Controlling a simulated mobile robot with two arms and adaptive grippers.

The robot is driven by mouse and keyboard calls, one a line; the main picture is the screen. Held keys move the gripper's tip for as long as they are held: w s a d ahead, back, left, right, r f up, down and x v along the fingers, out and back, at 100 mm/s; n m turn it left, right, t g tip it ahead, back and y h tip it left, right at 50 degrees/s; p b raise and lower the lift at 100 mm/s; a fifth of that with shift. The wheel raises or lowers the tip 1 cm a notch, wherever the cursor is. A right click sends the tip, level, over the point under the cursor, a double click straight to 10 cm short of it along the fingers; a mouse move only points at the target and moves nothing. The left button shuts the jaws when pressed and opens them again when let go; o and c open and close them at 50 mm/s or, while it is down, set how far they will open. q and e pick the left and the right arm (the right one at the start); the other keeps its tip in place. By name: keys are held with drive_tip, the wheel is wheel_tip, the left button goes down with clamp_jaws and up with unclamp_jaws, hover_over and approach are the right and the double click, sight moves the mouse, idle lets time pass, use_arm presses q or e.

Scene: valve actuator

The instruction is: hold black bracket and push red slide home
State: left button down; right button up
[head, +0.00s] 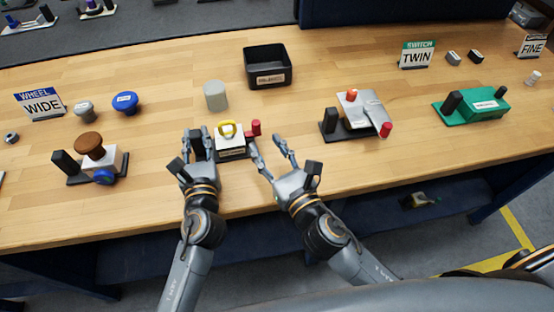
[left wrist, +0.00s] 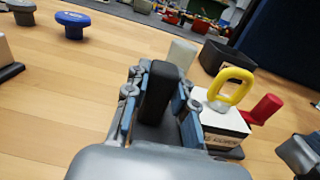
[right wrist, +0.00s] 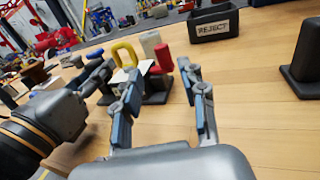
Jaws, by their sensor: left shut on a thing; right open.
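The valve actuator is a white block (head: 229,140) with a yellow ring (head: 227,128) on top, on a dark base at the table's front middle. The black bracket (left wrist: 160,90) stands upright at its left end. My left gripper (head: 197,145) is shut on the black bracket, with a finger on each side in the left wrist view. The red slide (head: 255,128) sticks out at the block's right side; it also shows in the right wrist view (right wrist: 164,58). My right gripper (head: 271,152) is open and empty, just right of the red slide and apart from it.
A brown-knobbed unit (head: 89,146) is to the left. A silver unit with red knobs (head: 362,112) and a green unit (head: 475,106) are to the right.

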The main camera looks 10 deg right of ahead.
use_arm(q)
drive_tip(key=shift+d+f, duration=0.1)
drive_tip(key=shift+f, duration=0.2)
use_arm(e)
drive_tip(key=shift+v, duration=2.3)
use_arm(q)
drive_tip(key=c, duration=1)
unclamp_jaws()
drive_tip(key=shift+c, duration=0.2)
drive_tip(key=shift+r, duration=0.1)
use_arm(e)
drive_tip(key=shift+w, duration=0.1)
use_arm(q)
drive_tip(key=shift+r, duration=0.1)
